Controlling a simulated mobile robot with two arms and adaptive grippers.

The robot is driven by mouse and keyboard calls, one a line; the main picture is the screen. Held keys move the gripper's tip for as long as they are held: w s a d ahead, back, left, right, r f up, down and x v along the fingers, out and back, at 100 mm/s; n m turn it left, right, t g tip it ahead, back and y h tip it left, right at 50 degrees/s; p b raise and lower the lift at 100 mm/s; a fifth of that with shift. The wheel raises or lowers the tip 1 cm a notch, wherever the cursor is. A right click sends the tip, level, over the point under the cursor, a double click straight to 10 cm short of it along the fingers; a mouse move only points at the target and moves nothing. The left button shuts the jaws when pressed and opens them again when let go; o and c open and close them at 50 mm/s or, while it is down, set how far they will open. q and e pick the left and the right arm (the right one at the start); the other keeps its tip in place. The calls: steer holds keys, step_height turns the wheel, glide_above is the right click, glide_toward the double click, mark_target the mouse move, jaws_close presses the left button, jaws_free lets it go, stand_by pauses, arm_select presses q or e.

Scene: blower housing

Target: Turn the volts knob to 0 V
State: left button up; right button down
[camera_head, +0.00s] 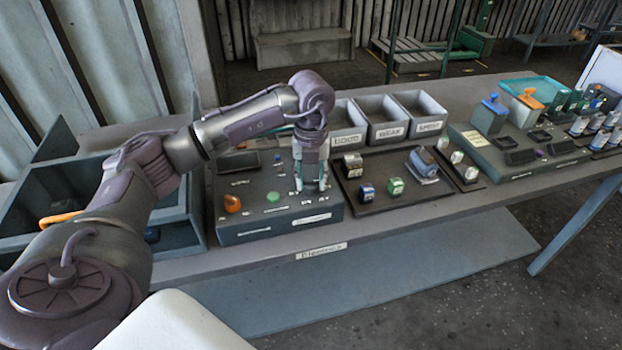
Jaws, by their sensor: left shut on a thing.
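The dark grey control box (281,226) stands on the table in front of me, with an orange knob (232,203) and a green button (273,197) on its sloped top. My left gripper (311,184) points down at the right part of this box. Its two fingers are shut on a knob there, which I take for the volts knob; the fingers mostly hide it. The knob's pointer and scale are too small to read. My right gripper is not in view.
Several grey labelled bins (381,119) stand behind. A dark tray (391,182) with small blocks lies just right of the box. A dark blue divided crate (178,215) is close on the left, under my arm. More equipment (520,147) stands at the right.

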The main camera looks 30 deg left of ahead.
mark_target(311, 180)
arm_select(q)
steer(key=shift+r+n, duration=0.1)
steer(key=shift+n, duration=1.5)
steer(key=o, duration=1.1)
steer(key=shift+o, duration=0.2)
step_height(311, 180, up, 12)
